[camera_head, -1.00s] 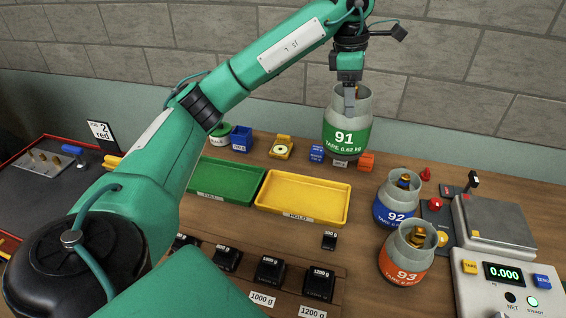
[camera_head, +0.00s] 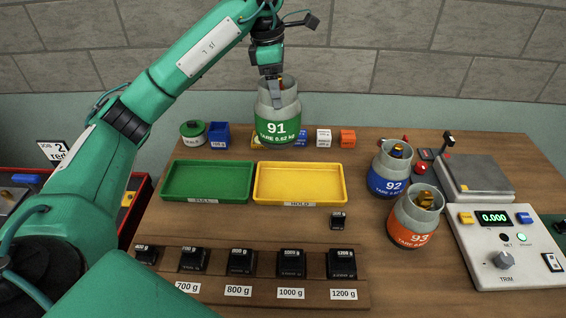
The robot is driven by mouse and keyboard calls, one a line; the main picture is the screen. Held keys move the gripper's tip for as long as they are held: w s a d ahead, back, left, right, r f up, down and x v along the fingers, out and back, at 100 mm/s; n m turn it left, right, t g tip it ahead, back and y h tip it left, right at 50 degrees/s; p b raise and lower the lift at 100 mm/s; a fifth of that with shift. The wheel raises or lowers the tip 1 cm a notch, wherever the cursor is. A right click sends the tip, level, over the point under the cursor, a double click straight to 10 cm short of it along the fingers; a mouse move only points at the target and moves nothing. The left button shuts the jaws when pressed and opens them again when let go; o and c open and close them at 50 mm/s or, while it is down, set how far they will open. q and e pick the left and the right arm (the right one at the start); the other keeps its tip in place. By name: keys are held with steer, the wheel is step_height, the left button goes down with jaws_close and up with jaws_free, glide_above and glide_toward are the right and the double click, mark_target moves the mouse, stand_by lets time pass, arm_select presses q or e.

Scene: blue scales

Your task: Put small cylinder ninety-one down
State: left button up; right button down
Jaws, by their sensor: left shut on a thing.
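Small cylinder ninety-one (camera_head: 278,112) is a grey gas cylinder with a green band reading 91. It hangs upright from my left gripper (camera_head: 273,84), which is shut on its top. In the picture it stands behind the green tray (camera_head: 208,181) and the yellow tray (camera_head: 299,184), partly covering the small blocks at the back. Whether its base touches the table I cannot tell. Cylinder 92 (camera_head: 389,178), with a blue band, and cylinder 93 (camera_head: 415,231), with an orange band, stand on the table to the right. My right gripper is not in view.
A scale (camera_head: 479,177) with a display box reading 0.000 (camera_head: 495,217) stands at the right. Several black weights (camera_head: 291,262) line the front rack, and one small black weight (camera_head: 338,220) sits behind them. Both trays look empty.

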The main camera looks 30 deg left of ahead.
mark_target(278, 136)
arm_select(q)
step_height(278, 136, down, 14)
steer(key=p, duration=0.3)
steer(key=shift+f, duration=0.35)
step_height(278, 136, down, 4)
steer(key=shift+r+p, duration=0.15)
steer(key=shift+p, duration=0.6)
steer(key=o, duration=2.1)
steer(key=shift+c, duration=0.2)
